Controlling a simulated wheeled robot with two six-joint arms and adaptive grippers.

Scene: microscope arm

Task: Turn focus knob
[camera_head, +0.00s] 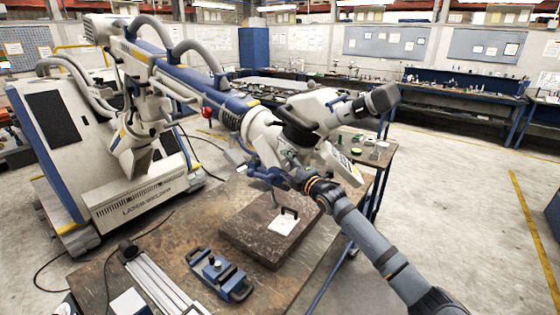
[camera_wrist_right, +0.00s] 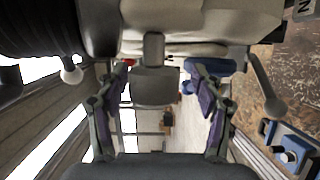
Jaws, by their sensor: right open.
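The microscope head (camera_head: 308,106) is a white body with a dark eyepiece end (camera_head: 383,98), carried on a blue and white boom (camera_head: 190,78). My right gripper (camera_head: 264,174) is under the head at its left side, fingers pointing left. In the right wrist view, my right gripper (camera_wrist_right: 152,76) is open. A grey rounded block (camera_wrist_right: 154,86) shows between the fingertips, apart from both fingers. I cannot tell whether it is the focus knob. Ball-ended levers stand to the left (camera_wrist_right: 71,73) and right (camera_wrist_right: 266,88). My left gripper is not in view.
A brown slab (camera_head: 250,228) with a white handled plate (camera_head: 283,222) lies on the worn table (camera_head: 185,225) below. A blue vise-like fixture (camera_head: 217,274) and pale rails (camera_head: 160,282) are in front. The large wheeled base (camera_head: 100,150) stands left. Floor is clear at right.

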